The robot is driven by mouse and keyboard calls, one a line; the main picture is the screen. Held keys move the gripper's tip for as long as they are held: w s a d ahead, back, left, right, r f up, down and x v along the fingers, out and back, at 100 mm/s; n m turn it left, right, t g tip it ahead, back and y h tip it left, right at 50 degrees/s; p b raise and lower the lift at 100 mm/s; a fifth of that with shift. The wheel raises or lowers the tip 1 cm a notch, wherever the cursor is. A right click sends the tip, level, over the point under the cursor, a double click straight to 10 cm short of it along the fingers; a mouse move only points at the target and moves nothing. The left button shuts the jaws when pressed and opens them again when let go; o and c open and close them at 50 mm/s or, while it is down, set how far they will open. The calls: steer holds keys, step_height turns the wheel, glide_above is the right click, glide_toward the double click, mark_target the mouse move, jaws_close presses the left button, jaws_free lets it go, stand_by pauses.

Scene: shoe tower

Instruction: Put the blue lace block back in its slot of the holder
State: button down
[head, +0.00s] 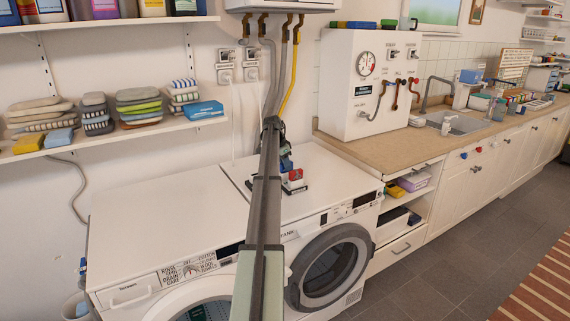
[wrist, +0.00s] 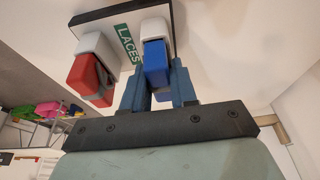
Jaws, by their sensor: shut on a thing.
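The blue lace block (wrist: 156,62) is between the two fingers of my gripper (wrist: 158,88), which is shut on it. A white piece adjoins the block's far end, close to the holder (wrist: 96,14) with its green LACES label (wrist: 127,43). I cannot tell whether the block is seated in a slot. A red block (wrist: 84,76) with a white piece stands at the holder, left of my gripper. In the head view the red block (head: 295,175) shows on the holder's dark base (head: 296,189); my arm hides much of the holder and blue block.
The holder is on the right washing machine (head: 335,180), near its back left. The left machine's top (head: 160,225) is clear. A wall shelf (head: 110,136) with folded cloths is at left, and a white box with a gauge (head: 366,85) stands on the counter (head: 390,150).

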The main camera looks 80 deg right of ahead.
steer(key=shift+f, duration=0.1)
steer(key=c, duration=0.8)
jaws_free()
steer(key=v, duration=1.3)
steer(key=shift+w+r, duration=0.15)
steer(key=shift+r, duration=0.25)
steer(key=shift+a, duration=0.1)
